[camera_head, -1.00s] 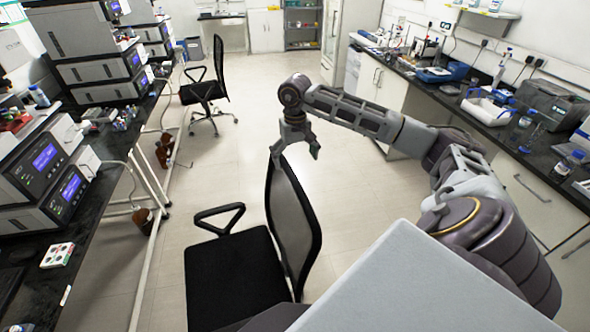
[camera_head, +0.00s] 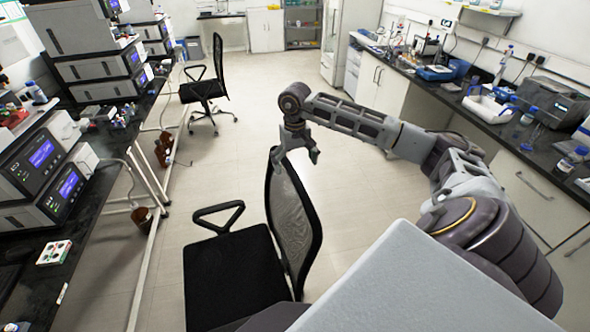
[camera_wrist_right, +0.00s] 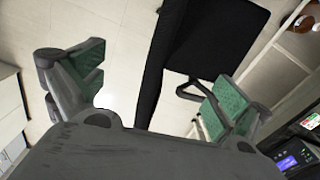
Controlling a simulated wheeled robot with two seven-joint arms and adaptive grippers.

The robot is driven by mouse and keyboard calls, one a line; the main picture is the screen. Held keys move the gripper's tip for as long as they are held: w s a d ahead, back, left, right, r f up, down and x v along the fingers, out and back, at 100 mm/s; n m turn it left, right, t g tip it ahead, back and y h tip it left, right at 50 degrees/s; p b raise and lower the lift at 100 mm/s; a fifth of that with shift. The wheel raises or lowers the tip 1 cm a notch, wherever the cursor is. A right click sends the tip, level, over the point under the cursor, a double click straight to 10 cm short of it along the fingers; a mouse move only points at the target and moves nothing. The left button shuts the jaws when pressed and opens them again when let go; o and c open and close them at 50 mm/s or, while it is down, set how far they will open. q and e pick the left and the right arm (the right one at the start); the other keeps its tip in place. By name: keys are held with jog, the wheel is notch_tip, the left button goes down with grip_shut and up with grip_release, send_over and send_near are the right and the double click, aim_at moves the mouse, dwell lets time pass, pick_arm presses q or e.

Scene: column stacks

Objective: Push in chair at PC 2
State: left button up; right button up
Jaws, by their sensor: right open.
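A black office chair with a mesh back (camera_head: 293,218) and a dark seat (camera_head: 235,277) stands in the near middle of the head view, on the aisle side of the left bench. My right gripper (camera_head: 297,158) is open at the top edge of the chair's back, with the fingers pointing down. In the right wrist view the open fingers (camera_wrist_right: 150,90) stand apart, with the chair's back edge (camera_wrist_right: 160,70) and seat (camera_wrist_right: 215,40) between and beyond them. I cannot tell whether a finger touches the backrest. My left gripper is not in view.
A second black chair (camera_head: 205,92) stands farther back by the left bench (camera_head: 95,220), which holds stacked instruments (camera_head: 45,180). Brown bottles (camera_head: 163,150) stand under that bench. The right bench (camera_head: 470,120) carries lab equipment. The floor between (camera_head: 250,130) is clear.

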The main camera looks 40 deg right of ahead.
aim_at(295, 177)
notch_tip(295, 177, down, 4)
jog(key=shift+r+b, duration=0.15)
jog(key=shift+b, duration=0.6)
jog(key=shift+f+b, duration=2.35)
jog(key=shift+f, duration=0.4)
jog(key=shift+a, duration=0.1)
jog(key=c, duration=1.9)
grip_shut()
